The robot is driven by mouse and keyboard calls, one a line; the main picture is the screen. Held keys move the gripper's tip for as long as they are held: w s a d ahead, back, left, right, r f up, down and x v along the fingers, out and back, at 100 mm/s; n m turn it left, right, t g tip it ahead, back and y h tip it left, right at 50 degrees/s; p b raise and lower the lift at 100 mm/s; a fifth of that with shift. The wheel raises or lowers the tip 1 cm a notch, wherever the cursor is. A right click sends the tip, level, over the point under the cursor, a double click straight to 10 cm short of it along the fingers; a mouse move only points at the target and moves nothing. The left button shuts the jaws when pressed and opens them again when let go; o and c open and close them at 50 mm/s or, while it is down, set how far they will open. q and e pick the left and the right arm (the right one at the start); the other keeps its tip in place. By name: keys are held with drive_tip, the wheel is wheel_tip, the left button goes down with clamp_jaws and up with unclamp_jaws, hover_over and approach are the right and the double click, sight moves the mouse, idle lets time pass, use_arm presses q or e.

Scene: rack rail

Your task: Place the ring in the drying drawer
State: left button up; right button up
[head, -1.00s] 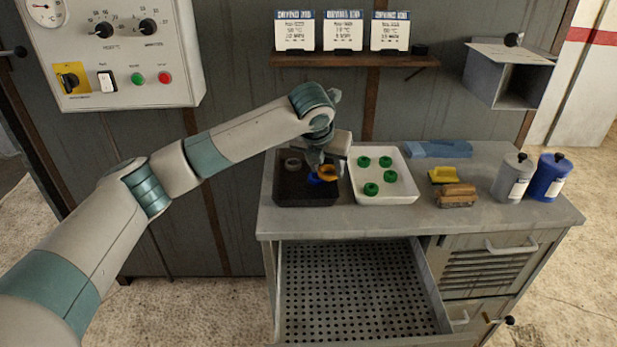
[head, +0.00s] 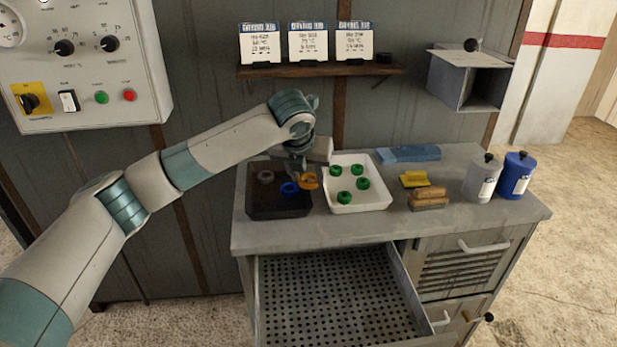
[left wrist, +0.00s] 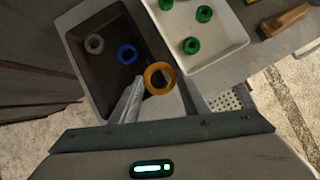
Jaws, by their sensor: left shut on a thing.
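An orange ring (head: 309,181) is held in my left gripper (head: 301,171), above the right edge of the dark tray (head: 262,208). In the left wrist view the ring (left wrist: 160,66) sits at the fingertips, with the gripper (left wrist: 152,88) shut on it. A blue ring (head: 289,189) and a grey ring (head: 265,176) lie in the dark tray. The drying drawer with a perforated floor (head: 335,300) is pulled open below the worktop and looks empty. My right gripper is not in view.
A white tray (head: 358,207) with several green rings stands right of the dark tray. A yellow block (head: 414,179), a wooden-handled brush (head: 429,197), a blue cloth (head: 408,153) and two canisters stand farther right. A shelf with cards (head: 320,71) is above.

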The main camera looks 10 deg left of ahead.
use_arm(q)
drive_tip(key=shift+s+f+n+y, duration=0.25)
drive_tip(key=shift+s+n+y, duration=0.15)
drive_tip(key=shift+s+n, duration=0.1)
drive_tip(key=s+a+f+m+g, duration=0.2)
drive_tip(key=s+a+m+g, duration=0.1)
drive_tip(key=s+m, duration=0.6)
drive_tip(key=s+a+f+m+g, duration=0.3)
drive_tip(key=s+m+g, duration=0.2)
drive_tip(key=s+m, duration=0.5)
drive_tip(key=s+a+f+m+g, duration=0.2)
drive_tip(key=s+m, duration=0.8)
drive_tip(key=m, duration=0.7)
drive_tip(key=shift+a+f+g, duration=0.35)
drive_tip(key=shift+a+g, duration=0.4)
drive_tip(key=shift+g, duration=0.25)
drive_tip(key=shift+s+a, duration=0.1)
drive_tip(key=shift+s, duration=0.05)
